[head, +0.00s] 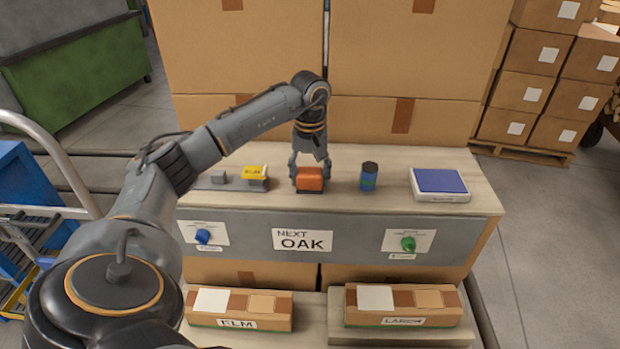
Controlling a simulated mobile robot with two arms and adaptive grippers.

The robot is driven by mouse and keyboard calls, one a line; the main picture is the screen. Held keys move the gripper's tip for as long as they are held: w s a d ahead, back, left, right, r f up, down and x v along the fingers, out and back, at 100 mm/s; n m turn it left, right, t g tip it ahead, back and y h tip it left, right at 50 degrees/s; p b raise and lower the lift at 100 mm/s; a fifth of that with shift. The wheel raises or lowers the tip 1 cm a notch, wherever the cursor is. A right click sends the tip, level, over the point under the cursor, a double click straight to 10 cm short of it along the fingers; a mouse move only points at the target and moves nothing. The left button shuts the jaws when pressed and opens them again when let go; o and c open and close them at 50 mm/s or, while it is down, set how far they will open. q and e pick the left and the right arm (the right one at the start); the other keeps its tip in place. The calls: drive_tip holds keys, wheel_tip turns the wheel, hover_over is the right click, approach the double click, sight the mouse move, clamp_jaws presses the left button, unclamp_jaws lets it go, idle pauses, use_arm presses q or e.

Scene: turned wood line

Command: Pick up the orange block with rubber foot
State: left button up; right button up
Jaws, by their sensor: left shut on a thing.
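The orange block (309,179) is on the pale wooden bench top, near its middle, with a dark base under it that seems to be the rubber foot. My left gripper (310,172) comes down from above and is shut on the orange block, one finger on each side. The block is at or very near the bench surface; I cannot tell whether it touches. My right gripper is not in view.
Left of the block, a yellow labelled piece (255,172) and a small grey block (217,177) sit on a grey plate. To the right are a blue jar with a dark lid (369,178) and a blue-topped scale-like box (439,184). Large cartons (410,60) stand behind the bench.

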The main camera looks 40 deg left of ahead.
sight(310, 173)
use_arm(q)
drive_tip(key=shift+r+b, duration=0.4)
drive_tip(key=shift+r, duration=0.2)
drive_tip(key=r, duration=0.1)
drive_tip(key=r+b, duration=0.1)
drive_tip(key=shift+s+d+r, duration=0.25)
drive_tip(key=shift+r, duration=0.1)
drive_tip(key=s+d+r, duration=0.8)
drive_tip(key=s+r, duration=0.1)
drive_tip(key=s, duration=0.1)
drive_tip(key=shift+s, duration=0.4)
drive_tip(key=shift+a, duration=0.1)
